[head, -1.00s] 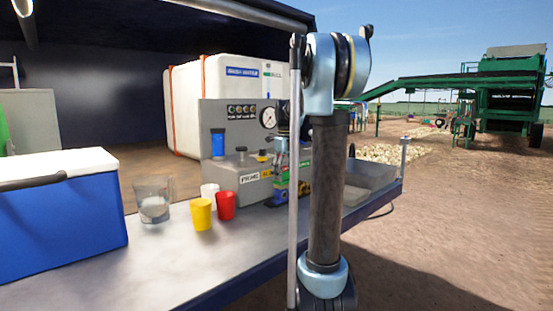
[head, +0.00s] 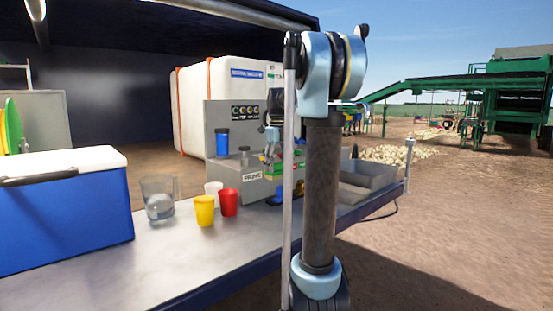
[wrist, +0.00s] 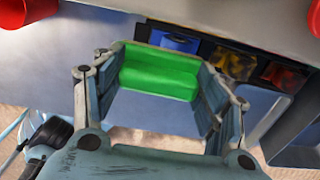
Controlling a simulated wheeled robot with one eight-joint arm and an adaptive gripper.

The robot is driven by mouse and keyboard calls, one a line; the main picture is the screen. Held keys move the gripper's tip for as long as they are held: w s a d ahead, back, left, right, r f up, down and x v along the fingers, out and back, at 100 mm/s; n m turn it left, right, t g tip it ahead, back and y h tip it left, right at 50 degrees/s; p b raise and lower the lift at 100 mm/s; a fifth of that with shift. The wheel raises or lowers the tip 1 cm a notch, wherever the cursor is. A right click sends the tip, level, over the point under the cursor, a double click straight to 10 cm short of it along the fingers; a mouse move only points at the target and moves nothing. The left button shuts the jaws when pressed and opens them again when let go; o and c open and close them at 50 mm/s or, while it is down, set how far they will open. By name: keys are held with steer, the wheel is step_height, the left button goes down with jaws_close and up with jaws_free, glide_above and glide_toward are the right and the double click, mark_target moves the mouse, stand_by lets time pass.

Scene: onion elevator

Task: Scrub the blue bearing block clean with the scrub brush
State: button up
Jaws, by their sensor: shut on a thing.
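My gripper (wrist: 155,90) is shut on the green scrub brush (wrist: 160,72), which spans between its fingers in the wrist view. The brush also shows as a green patch in the head view (head: 282,169), partly behind my arm. The blue bearing block (wrist: 180,42) is just beyond the brush in the wrist view, at the left of a row of blocks. A gap seems to separate brush and block, but I cannot tell whether they touch. In the head view a blue piece (head: 279,198) sits low in front of the grey panel. The brush's bristles are hidden.
A yellow block (wrist: 232,63) and a red block (wrist: 284,77) stand beside the blue one. On the bench are a yellow cup (head: 204,211), a red cup (head: 229,203), a white cup, a clear jug (head: 159,198) and a blue cooler (head: 70,215). A grey tray (head: 370,176) is at right.

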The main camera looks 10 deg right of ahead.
steer(key=shift+r, duration=1.75)
